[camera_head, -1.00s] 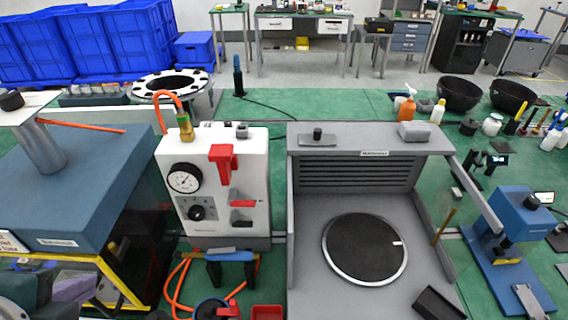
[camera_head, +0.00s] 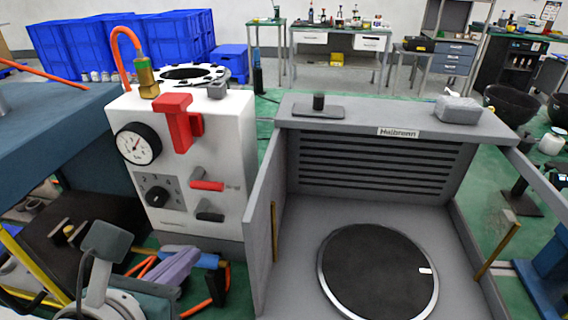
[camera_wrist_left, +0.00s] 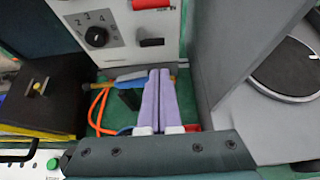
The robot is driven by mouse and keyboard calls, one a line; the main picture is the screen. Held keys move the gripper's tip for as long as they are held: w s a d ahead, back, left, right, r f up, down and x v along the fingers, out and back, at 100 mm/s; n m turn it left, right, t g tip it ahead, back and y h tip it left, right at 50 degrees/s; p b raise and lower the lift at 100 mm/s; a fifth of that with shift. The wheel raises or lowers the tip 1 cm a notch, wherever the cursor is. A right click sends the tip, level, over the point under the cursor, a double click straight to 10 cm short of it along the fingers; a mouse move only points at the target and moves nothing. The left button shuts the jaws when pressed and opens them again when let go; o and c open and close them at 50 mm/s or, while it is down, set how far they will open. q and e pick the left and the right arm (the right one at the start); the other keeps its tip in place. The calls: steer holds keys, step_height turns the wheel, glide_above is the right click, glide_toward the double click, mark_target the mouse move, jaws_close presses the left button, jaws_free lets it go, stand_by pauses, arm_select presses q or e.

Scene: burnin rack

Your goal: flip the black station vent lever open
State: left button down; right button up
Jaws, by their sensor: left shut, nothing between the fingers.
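The white station (camera_head: 236,128) stands left of center in the head view. Its black lever (camera_head: 209,214) is low on the front face, below a red lever (camera_head: 207,186) and right of the black dial (camera_head: 157,196). My left gripper (camera_head: 196,254), with lilac fingers, is below and in front of the black lever, apart from it. In the left wrist view its fingers (camera_wrist_left: 159,74) are together and empty, pointing toward the lower station face. The dial (camera_wrist_left: 96,36) shows there too. My right gripper is not in view.
A grey open-front chamber (camera_head: 384,200) with a round black plate (camera_head: 378,272) stands close on the right; its side wall borders the station. A pressure gauge (camera_head: 138,144) and large red handle (camera_head: 178,124) are higher on the station. Orange hose and blue-handled tool lie below.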

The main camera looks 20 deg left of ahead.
arm_select(q)
steer(key=b+x, duration=0.2)
steer(key=x, duration=0.8)
steer(key=shift+r, duration=0.1)
steer(key=shift+r+n+h, duration=0.3)
steer(key=shift+n+h, duration=0.2)
steer(key=shift+n, duration=0.1)
stand_by(0.5)
